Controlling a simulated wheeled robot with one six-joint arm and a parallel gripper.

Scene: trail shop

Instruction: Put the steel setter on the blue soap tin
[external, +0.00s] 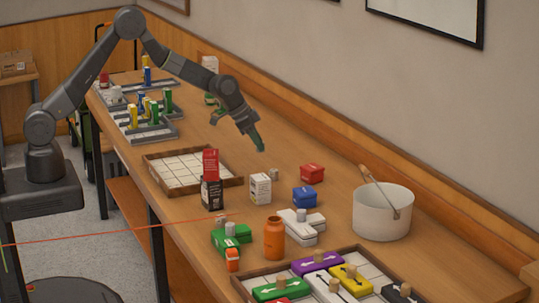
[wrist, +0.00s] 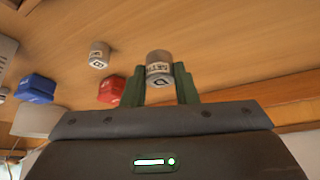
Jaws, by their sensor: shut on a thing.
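The steel setter (wrist: 159,68), a small grey metal cylinder with dark lettering, is between the green fingers of my gripper (wrist: 159,84) in the wrist view. My gripper is shut on it. In the external view my gripper (external: 258,143) hangs over the table, behind and left of the blue soap tin, and the setter cannot be made out there. The blue soap tin (external: 304,198) stands on the table with nothing seen on top. It also shows at the left of the wrist view (wrist: 35,88).
A red tin (external: 312,173) stands behind the blue one. A similar small cylinder (external: 273,175) stands near a white carton (external: 260,188). White blocks (external: 301,227), an orange bottle (external: 274,239) and a white bucket (external: 382,214) surround the blue tin.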

